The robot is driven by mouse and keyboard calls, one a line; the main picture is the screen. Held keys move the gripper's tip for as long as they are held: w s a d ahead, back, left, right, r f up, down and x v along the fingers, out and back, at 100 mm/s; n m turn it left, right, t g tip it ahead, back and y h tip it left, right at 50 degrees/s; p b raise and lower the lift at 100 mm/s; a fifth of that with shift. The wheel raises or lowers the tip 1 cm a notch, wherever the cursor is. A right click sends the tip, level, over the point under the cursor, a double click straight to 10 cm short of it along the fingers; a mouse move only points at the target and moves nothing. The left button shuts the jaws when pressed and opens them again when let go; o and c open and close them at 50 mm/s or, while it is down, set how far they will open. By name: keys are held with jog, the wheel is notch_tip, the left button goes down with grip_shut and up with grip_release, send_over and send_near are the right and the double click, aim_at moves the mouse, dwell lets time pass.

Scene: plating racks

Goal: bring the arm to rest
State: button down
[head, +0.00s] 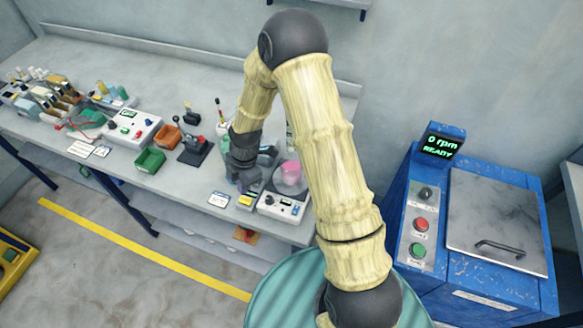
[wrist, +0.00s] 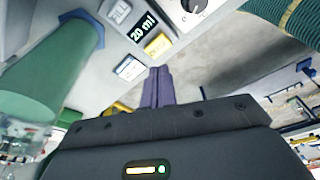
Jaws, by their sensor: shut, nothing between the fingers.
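My arm (head: 325,140) is raised and bent, with its elbow high in the head view and its forearm hanging down over the right end of the bench. My gripper (head: 246,175) is a dark shape low over the bench front, beside a small machine with a pink-topped vessel (head: 290,177). In the wrist view my gripper's two fingers (wrist: 158,84) lie together, shut, with nothing seen between them. They point toward a panel with a "20 ml" display (wrist: 142,27) and a yellow label. Whether the fingertips touch anything is not clear.
The grey bench (head: 75,60) carries a rack, a white control box (head: 130,128), a green bin (head: 150,160), an orange bin (head: 167,137) and a joystick stand (head: 193,150). A blue machine (head: 480,240) reading "0 rpm READY" stands right. A green cylinder (wrist: 40,80) is close at left in the wrist view.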

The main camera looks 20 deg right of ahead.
notch_tip(320, 180, up, 2)
jog(key=shift+p, duration=0.45)
jog(key=s+d+r+m+t+h+b, duration=0.1)
jog(key=s+d+r+m, duration=0.5)
jog(key=m, duration=0.5)
jog(key=s+d+r+m+t+h+b, duration=0.1)
jog(key=s+d+r+m+t, duration=0.1)
jog(key=s+d+r+m, duration=0.4)
notch_tip(320, 180, up, 4)
jog(key=d+m, duration=0.1)
jog(key=m, duration=0.4)
jog(key=shift+s+d+b, duration=0.15)
jog(key=shift+s+b, duration=0.15)
jog(key=shift+w, duration=0.2)
jog(key=shift+s, duration=0.1)
